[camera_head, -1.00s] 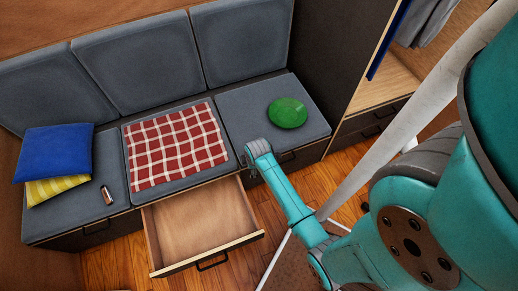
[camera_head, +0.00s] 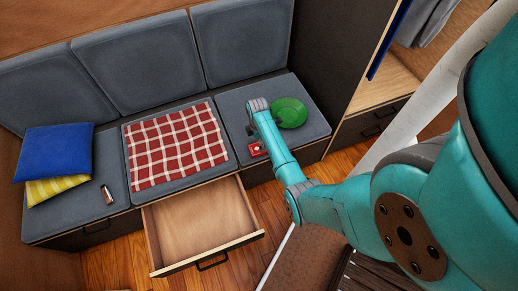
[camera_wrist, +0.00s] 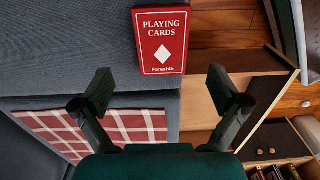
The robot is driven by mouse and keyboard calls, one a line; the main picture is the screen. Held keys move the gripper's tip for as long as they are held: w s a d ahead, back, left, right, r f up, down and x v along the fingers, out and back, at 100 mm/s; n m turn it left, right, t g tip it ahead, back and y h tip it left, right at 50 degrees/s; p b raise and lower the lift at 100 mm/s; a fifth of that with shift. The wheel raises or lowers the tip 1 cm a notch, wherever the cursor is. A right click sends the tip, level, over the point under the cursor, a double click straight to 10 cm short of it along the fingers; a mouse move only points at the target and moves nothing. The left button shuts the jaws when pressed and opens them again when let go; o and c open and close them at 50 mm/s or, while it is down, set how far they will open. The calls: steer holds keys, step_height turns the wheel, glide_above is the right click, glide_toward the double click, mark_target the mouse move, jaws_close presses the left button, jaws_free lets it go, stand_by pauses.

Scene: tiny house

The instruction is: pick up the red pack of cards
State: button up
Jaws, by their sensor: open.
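The red pack of cards (camera_head: 256,149) lies on the right grey seat cushion (camera_head: 312,122), near its front edge. In the wrist view, the pack (camera_wrist: 161,40) lies flat at the top middle, its "PLAYING CARDS" face and white diamond showing. My gripper (camera_wrist: 161,90) is open and empty. Its two fingers are apart, below the pack in that picture, with the pack's width falling between their lines. In the head view, my wrist (camera_head: 257,105) is above the cushion beside the pack, and the fingertips are too small and hidden to make out.
A red checked cloth (camera_head: 178,147) covers the middle cushion. An empty open drawer (camera_head: 200,222) juts out below. Blue (camera_head: 55,150) and yellow (camera_head: 60,188) pillows lie at the left.

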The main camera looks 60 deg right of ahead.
mark_target(258, 148)
steer(key=shift+s+a+f, duration=0.1)
steer(key=shift+f, duration=2.6)
steer(key=c, duration=1.3)
